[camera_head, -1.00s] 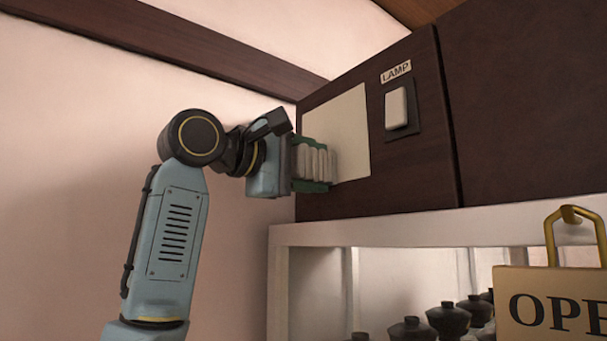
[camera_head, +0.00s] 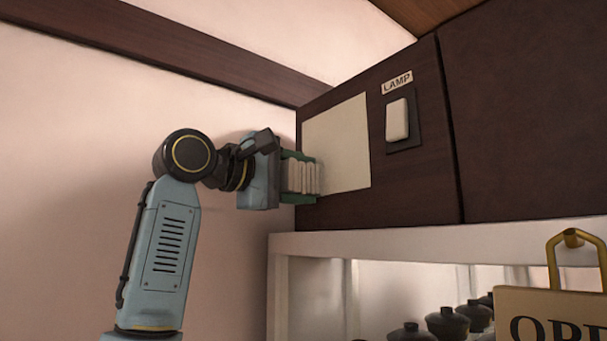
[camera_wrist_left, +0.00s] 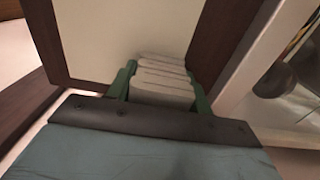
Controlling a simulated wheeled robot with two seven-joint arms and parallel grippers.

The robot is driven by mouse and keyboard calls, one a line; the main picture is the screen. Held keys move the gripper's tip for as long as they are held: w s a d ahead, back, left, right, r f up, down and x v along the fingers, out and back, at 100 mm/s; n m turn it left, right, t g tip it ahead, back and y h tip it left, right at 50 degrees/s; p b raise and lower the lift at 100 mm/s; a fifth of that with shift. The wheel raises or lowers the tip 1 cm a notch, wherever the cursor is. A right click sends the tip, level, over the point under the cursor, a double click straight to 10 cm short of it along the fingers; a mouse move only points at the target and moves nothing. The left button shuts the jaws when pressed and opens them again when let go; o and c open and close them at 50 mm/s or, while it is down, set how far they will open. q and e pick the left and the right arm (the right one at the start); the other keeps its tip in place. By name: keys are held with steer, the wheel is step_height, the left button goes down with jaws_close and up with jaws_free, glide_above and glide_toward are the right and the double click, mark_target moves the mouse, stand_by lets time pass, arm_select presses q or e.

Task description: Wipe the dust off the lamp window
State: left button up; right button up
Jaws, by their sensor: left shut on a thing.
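The lamp window (camera_head: 342,143) is a pale cream panel set in a dark wooden cabinet; it also fills the upper middle of the left wrist view (camera_wrist_left: 120,30). No distinct dust shows on the part I see. My left gripper (camera_head: 300,179) is shut on a whitish ribbed cloth or pad (camera_wrist_left: 163,78), held between its green fingers. The pad is at the window's lower left edge in the head view; I cannot tell whether it touches the surface. The pad and fingers hide that corner. My right gripper is not in view.
A white switch (camera_head: 397,119) under a LAMP label (camera_head: 397,83) is right of the window. Below the cabinet is a white shelf (camera_head: 440,239) with several dark lidded pots (camera_head: 447,322). A hanging sign (camera_head: 550,314) stands at the lower right.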

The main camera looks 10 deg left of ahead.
mark_target(282, 177)
arm_select(q)
steer(key=shift+f, duration=0.1)
steer(key=shift+s+a+b, duration=0.4)
steer(key=shift+b, duration=0.1)
steer(key=shift+b+v, duration=0.8)
steer(key=shift+v, duration=1.5)
steer(key=shift+b+v, duration=0.6)
steer(key=shift+v, duration=0.9)
